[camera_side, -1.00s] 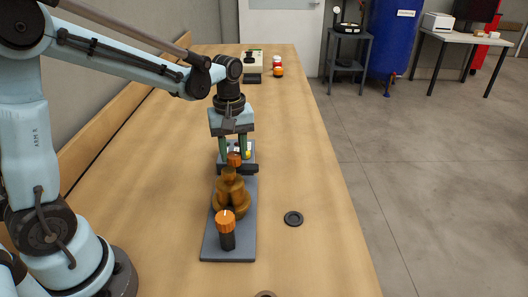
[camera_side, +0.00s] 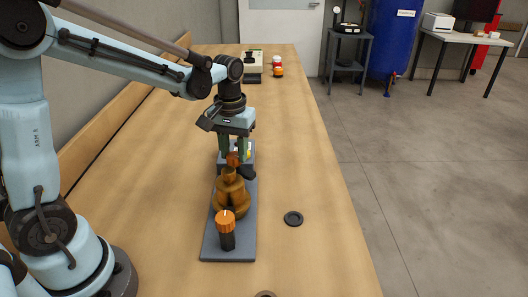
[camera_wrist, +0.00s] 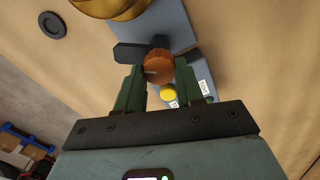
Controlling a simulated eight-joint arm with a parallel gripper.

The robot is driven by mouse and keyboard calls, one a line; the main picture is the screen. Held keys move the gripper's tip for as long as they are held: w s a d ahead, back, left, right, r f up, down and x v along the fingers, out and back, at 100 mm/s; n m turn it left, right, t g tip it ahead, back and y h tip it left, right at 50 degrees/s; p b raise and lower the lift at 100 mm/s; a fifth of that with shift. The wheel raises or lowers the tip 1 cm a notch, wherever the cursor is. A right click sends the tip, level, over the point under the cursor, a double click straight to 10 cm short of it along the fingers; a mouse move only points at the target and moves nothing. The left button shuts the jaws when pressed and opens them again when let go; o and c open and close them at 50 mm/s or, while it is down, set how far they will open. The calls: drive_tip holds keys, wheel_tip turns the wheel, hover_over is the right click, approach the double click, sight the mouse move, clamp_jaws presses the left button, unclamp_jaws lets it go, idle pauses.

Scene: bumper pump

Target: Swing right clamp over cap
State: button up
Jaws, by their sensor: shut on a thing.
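A brass-coloured stepped body (camera_side: 231,196), with what seems to be the cap on top, stands on a grey base plate (camera_side: 211,243). Its edge shows at the top of the wrist view (camera_wrist: 112,7). Beyond it is a clamp with an orange knob (camera_wrist: 158,66) and a dark arm (camera_wrist: 138,52). In the side view this arm (camera_side: 248,173) points right and somewhat forward, apart from the cap. My gripper (camera_side: 233,158) points down, its fingers shut on that knob. The near clamp has an orange-topped knob (camera_side: 226,217) on a dark post in front of the body.
A yellow button (camera_wrist: 168,95) is beside the held knob. Red and orange buttons (camera_side: 278,68) and a box (camera_side: 252,66) stand at the far end. The bench's right side is mostly clear.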

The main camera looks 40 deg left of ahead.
drive_tip(key=m, duration=0.5)
drive_tip(key=shift+m, duration=0.3)
drive_tip(key=m, duration=0.5)
drive_tip(key=shift+d+m, duration=0.15)
drive_tip(key=shift+m, duration=0.15)
drive_tip(key=o, duration=1.1)
drive_tip(key=shift+c, duration=0.2)
drive_tip(key=shift+r, duration=0.1)
wheel_tip(320, 180, up, 12)
